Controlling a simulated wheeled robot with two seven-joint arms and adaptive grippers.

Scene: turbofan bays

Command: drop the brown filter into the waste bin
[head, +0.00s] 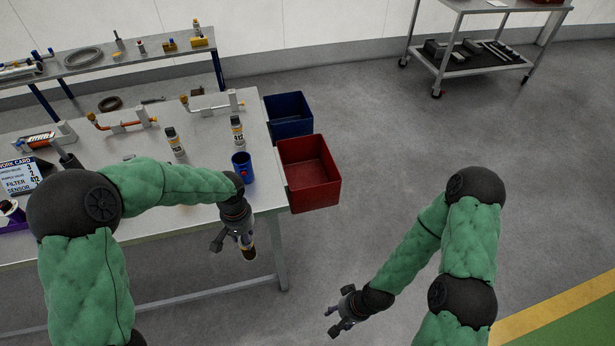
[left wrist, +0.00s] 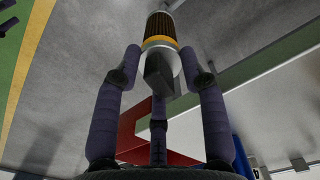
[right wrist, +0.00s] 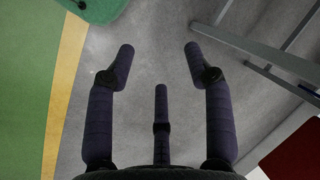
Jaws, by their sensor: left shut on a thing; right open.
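My left gripper (head: 243,238) is shut on the brown filter (head: 249,252), a cylinder with a brown pleated band, a yellow ring and a pale end. It shows between the fingers in the left wrist view (left wrist: 160,30). The gripper holds it in front of the table's near right edge, clear of both bins. A red bin (head: 325,193) and a blue bin (head: 287,130) stand at the table's right end; no label shows which is the waste bin. Both look empty. My right gripper (head: 338,312) is open and empty over the floor, also in the right wrist view (right wrist: 160,65).
The table (head: 205,215) holds a blue cup (head: 242,168) near its right edge, two labelled cylinders (head: 174,142) and pipe fixtures (head: 122,120). A work card (head: 20,178) stands at left. A shelf cart (head: 470,58) is at the back right. The floor right of the bins is clear.

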